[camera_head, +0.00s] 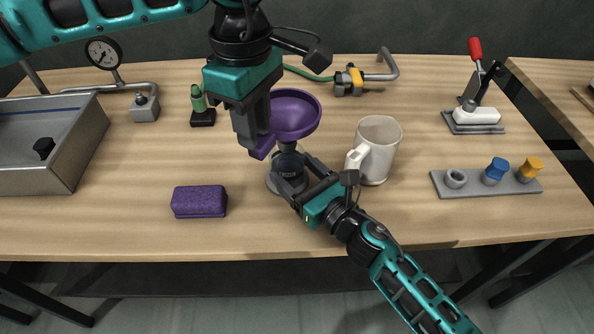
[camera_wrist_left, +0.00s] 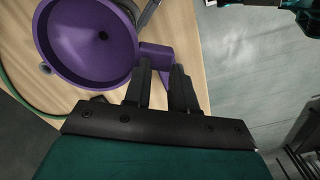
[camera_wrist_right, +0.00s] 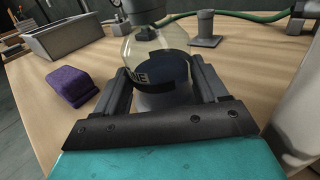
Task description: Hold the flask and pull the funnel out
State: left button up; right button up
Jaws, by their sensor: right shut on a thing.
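The purple funnel (camera_head: 294,112) is upright above the flask (camera_head: 289,163); its lower end, where it meets the flask's neck, is hidden. My left gripper (camera_head: 259,140) is beside the funnel's left side. In the left wrist view its two fingers (camera_wrist_left: 161,78) stand apart at the funnel's purple side tab, with a gap between them. The clear round flask (camera_wrist_right: 160,52) holds dark liquid, carries a dark label and stands on a grey base. My right gripper (camera_head: 291,180) is shut on the flask, one finger on each side.
A white mug (camera_head: 379,145) stands close right of the flask and right gripper. A purple block (camera_head: 199,201) lies front left. A grey tray (camera_head: 48,145) is far left. A rack with coloured plugs (camera_head: 487,179) and a red-handled clamp (camera_head: 474,100) are right.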

pick_arm(q)
notch_tip(320, 180, up, 12)
dwell(0.4)
jog(key=shift+o, duration=0.3)
jog(key=shift+f, duration=0.1)
jog(key=o, duration=0.3)
jog(key=shift+f, duration=0.25)
jog(key=shift+o, duration=0.7)
notch_tip(320, 180, down, 5)
jog(key=w+a+g+h, duration=0.2)
jog(key=g+h, duration=0.2)
jog(key=h, duration=0.1)
jog(key=shift+w+m+g, duration=0.15)
jog(key=shift+m+g, duration=0.15)
jog(key=shift+m, duration=0.1)
jog(key=g+h, duration=0.1)
jog(key=h, duration=0.5)
send_near(259, 140)
jog(key=f, duration=0.1)
jog(key=shift+n+y, duration=0.3)
jog(key=shift+x, duration=4.85)
jog(key=shift+w+f, duration=0.2)
jog(key=shift+w, duration=0.15)
jog(key=shift+w+d+r, duration=0.15)
jog(key=shift+w+r, duration=0.05)
jog(key=shift+w, duration=0.05)
